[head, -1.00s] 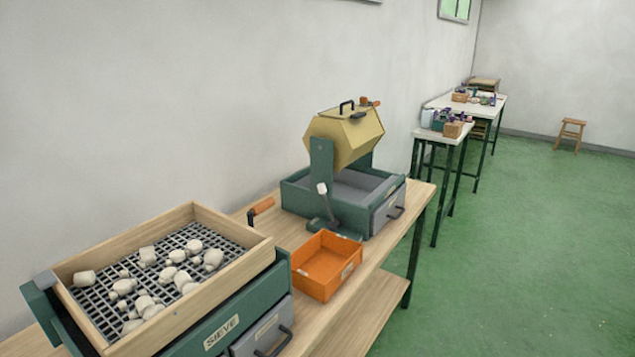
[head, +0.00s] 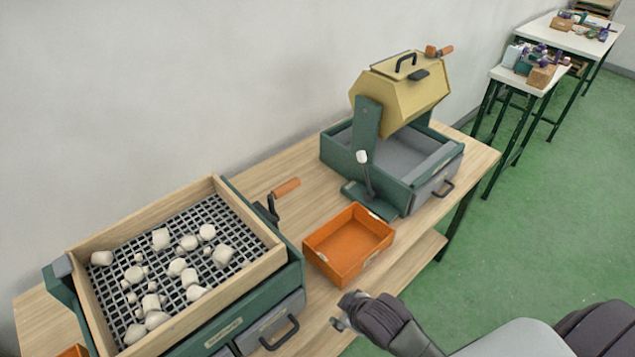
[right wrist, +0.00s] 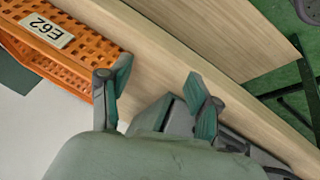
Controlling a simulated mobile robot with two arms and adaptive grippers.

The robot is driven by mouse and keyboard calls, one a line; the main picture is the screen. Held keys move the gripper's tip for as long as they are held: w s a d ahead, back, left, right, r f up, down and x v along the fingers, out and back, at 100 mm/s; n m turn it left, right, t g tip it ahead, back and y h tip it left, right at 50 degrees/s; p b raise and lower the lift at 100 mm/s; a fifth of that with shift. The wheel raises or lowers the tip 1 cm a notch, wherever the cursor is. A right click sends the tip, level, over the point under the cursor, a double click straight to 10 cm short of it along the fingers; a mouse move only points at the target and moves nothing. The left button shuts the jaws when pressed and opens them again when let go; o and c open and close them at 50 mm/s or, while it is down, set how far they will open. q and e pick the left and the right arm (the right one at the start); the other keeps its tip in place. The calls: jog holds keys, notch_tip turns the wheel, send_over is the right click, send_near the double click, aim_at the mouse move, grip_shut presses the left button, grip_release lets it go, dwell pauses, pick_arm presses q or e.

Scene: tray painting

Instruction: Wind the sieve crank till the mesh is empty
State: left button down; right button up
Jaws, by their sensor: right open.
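The sieve (head: 265,256) is a wood-framed box on a green base at the left of the bench. Several white lumps, large and small, lie on its dark mesh (head: 212,213). Its crank (head: 286,187), with an orange handle on a dark arm, sticks out at the sieve's far right side. My right gripper (head: 340,312) is at the bench's front edge, right of the sieve and apart from the crank. In the right wrist view my right gripper (right wrist: 158,92) is open and empty, with its two fingers spread. My left gripper is out of view.
An orange bin (head: 348,243) sits between sieve and tumbler; the wrist view shows a perforated orange bin (right wrist: 75,62) labelled E62 close by. A yellow tumbler (head: 402,92) on a green base with a lever (head: 364,171) stands farther right. Side tables (head: 530,76) are beyond.

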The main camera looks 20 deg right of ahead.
jog(key=w+r+n+t+y+p, duration=0.1)
jog(key=w+r+n+t, duration=0.2)
jog(key=w+r+n, duration=0.5)
jog(key=n+t+y+p, duration=0.1)
jog(key=n+t+y, duration=0.2)
jog(key=n, duration=0.4)
send_near(289, 190)
jog(key=b+x, duration=0.3)
jog(key=x, duration=0.3)
jog(key=shift+s, duration=0.1)
jog(key=x, duration=0.3)
jog(key=shift+b, duration=0.3)
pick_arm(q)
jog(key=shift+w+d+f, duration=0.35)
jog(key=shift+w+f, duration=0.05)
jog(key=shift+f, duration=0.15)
pick_arm(e)
jog(key=shift+x, duration=1.15)
jog(key=shift+r, duration=0.15)
grip_shut()
